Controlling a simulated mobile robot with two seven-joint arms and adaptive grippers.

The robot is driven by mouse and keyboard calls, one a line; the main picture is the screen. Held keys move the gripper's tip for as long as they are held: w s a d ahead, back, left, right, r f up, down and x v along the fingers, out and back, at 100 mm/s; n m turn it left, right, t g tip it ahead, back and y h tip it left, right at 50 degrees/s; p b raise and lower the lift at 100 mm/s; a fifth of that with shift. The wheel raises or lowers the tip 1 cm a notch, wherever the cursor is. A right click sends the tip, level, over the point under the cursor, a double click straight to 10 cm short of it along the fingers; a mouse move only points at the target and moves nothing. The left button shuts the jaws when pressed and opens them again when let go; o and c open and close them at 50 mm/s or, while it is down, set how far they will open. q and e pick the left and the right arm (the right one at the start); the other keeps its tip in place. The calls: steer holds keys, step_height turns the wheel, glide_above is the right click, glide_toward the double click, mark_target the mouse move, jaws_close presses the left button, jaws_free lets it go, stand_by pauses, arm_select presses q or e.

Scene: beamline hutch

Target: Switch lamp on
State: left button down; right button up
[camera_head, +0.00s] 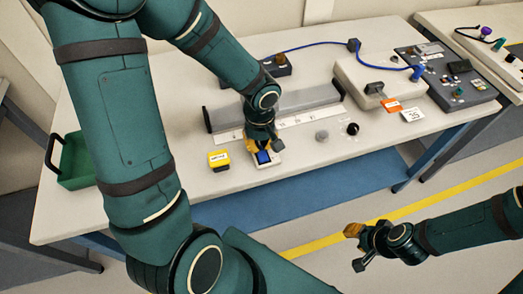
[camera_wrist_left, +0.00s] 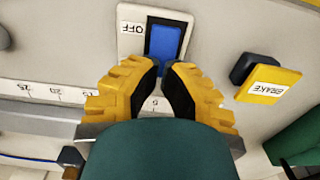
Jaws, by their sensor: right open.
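A blue rocker switch (camera_head: 264,157) sits in a light plate near the front edge of the table. In the left wrist view the blue rocker (camera_wrist_left: 165,43) lies in a dark recess, with OFF printed beside it. My left gripper (camera_head: 263,146) is right at the switch, pointing down. In the left wrist view its yellow fingertips (camera_wrist_left: 162,66) are close together, overlapping the rocker's near end; contact cannot be told. Nothing shows between them. My right gripper (camera_head: 358,248) is open and empty, away from the table at lower right. I cannot pick out a lamp.
A yellow BRAKE block (camera_head: 219,159) stands left of the switch; it also shows in the left wrist view (camera_wrist_left: 268,84). A grey rail with a scale (camera_head: 300,120) lies behind. Grey and black knobs (camera_head: 352,128) stand right. A green tray (camera_head: 78,165) is at the left end.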

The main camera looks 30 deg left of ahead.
arm_select(q)
steer(key=shift+f, duration=0.5)
steer(key=shift+r, duration=0.15)
steer(key=shift+r+p, duration=2.35)
steer(key=shift+r, duration=1.1)
